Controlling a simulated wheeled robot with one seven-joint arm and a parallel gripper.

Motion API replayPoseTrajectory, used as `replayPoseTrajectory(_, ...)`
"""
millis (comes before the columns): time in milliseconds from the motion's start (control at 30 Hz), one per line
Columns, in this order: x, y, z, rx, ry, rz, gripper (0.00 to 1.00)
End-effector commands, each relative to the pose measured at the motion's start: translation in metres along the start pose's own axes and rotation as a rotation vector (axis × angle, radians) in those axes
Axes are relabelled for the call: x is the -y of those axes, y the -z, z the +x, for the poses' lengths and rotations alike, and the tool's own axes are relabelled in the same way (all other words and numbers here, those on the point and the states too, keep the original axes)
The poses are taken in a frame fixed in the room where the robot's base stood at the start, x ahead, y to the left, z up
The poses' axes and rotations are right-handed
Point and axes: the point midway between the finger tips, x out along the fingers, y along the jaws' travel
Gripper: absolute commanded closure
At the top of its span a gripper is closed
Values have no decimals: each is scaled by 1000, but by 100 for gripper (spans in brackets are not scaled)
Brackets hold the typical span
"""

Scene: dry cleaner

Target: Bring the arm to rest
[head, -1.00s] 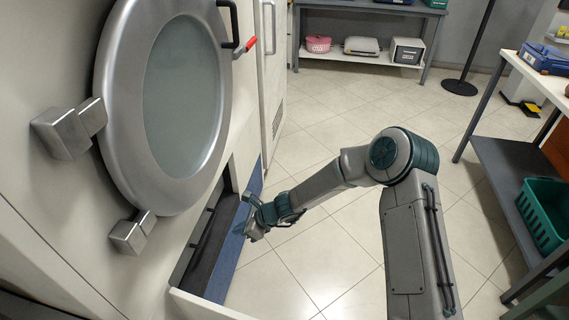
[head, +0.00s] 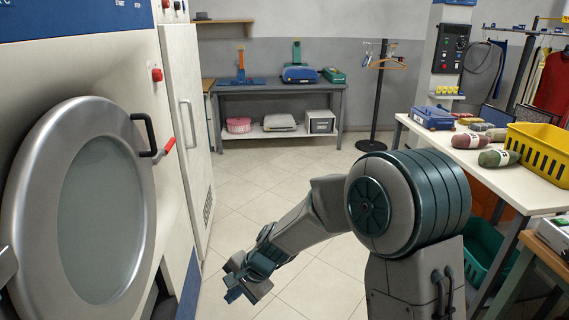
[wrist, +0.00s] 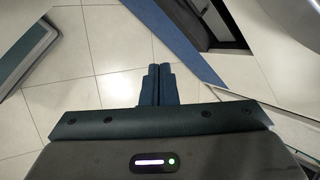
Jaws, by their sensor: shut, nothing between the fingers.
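My gripper (head: 236,284) is at the lower middle of the head view, in front of the cleaning machine and above the tiled floor. Its blue-green fingers (wrist: 156,84) lie side by side in the wrist view, shut with nothing between them. My arm is bent at the elbow and reaches down and to the left. The gripper is apart from the machine in the head view.
The machine's round door (head: 22,215) stands at the left, with a black handle (head: 147,134). A table (head: 480,165) with a yellow basket (head: 540,150) is at the right, with a green basket (head: 482,250) below it. The floor (head: 240,200) between is clear.

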Motion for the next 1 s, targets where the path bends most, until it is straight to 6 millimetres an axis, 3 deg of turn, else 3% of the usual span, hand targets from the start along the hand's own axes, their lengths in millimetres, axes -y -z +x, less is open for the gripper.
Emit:
replayPoseTrajectory(33, -4, 0, -28, -34, -13, -57, 100)
replayPoseTrajectory(100, -15, 0, -58, -72, -41, -132, 100)
replayPoseTrajectory(367, -65, -7, -163, -202, -172, -367, 100)
replayPoseTrajectory(600, -123, -25, -248, -303, -314, -526, 100)
replayPoseTrajectory(800, -167, -42, -296, -357, -417, -608, 100)
replayPoseTrajectory(1000, -190, -49, -314, -374, -468, -642, 100)
